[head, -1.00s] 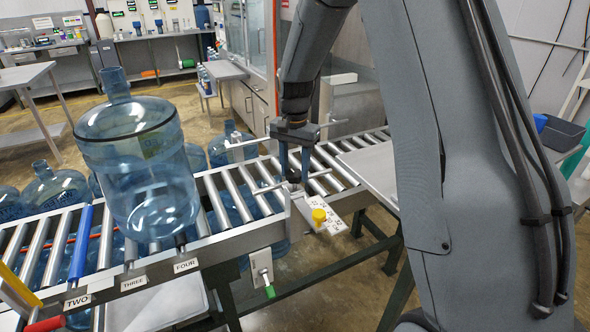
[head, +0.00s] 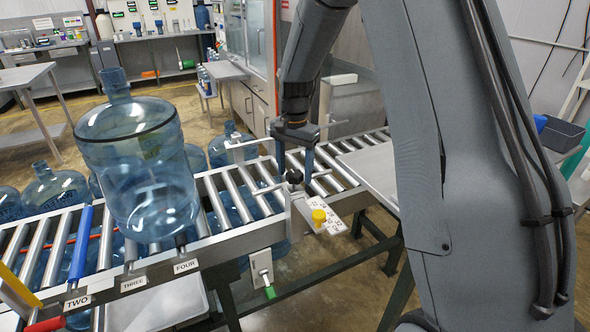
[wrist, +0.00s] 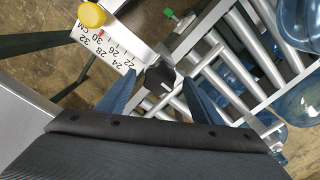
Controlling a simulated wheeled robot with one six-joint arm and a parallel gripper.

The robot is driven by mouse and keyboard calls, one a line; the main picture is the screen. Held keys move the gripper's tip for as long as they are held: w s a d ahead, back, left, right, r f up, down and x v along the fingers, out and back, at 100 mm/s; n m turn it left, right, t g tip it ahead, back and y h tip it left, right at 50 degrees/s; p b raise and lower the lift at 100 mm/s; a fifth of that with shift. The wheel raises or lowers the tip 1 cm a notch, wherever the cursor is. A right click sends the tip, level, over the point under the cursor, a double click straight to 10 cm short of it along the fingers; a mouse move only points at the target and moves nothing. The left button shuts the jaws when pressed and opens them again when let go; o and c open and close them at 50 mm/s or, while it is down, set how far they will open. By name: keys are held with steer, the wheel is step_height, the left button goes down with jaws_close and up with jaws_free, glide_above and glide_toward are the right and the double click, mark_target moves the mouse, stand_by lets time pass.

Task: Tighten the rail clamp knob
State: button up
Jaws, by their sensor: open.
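A black clamp knob (head: 294,176) sits on a bracket at the conveyor's near side rail, beside a white centimetre scale (head: 334,222). My gripper (head: 295,172) points down over the black knob with its fingers apart, one on each side. In the wrist view the knob (wrist: 160,76) shows between the open fingertips (wrist: 160,82), with gaps, so it is not gripped. A yellow knob (head: 318,216) stands on the scale plate, nearer the camera; it also shows at the top of the wrist view (wrist: 91,15). How tight the clamp is cannot be seen.
A large blue jug (head: 140,160) stands on the rollers to the left, near labels TWO, THREE and FOUR. A thin guide rail (head: 262,188) runs by the knob. A green-tipped switch (head: 268,291) hangs below the side rail. A metal plate (head: 372,166) lies to the right.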

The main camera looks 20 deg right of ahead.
mark_target(295, 173)
steer(key=shift+r+b, duration=1.25)
steer(key=shift+r, duration=2.7)
steer(key=shift+s, duration=0.1)
steer(key=s+f+n, duration=0.4)
steer(key=s, duration=0.8)
steer(key=s+f+n+t+b, duration=0.1)
steer(key=s+f+n, duration=0.4)
steer(key=s, duration=0.7)
steer(key=shift+f, duration=0.2)
